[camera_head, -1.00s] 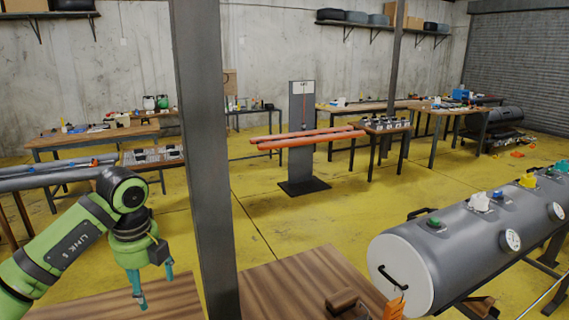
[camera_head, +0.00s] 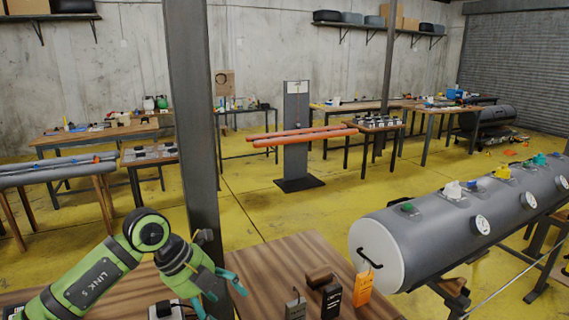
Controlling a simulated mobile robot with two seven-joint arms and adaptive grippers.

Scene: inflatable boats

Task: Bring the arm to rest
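My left arm, green with dark joints, comes in from the lower left. Its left gripper (camera_head: 226,284), with teal fingers, hangs over the near wooden table (camera_head: 270,265) just in front of the grey post. The fingers look apart, and nothing shows between them. My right gripper is not in view.
A grey post (camera_head: 195,120) rises close behind the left gripper. A large grey inflatable tube (camera_head: 440,238) lies at the right.

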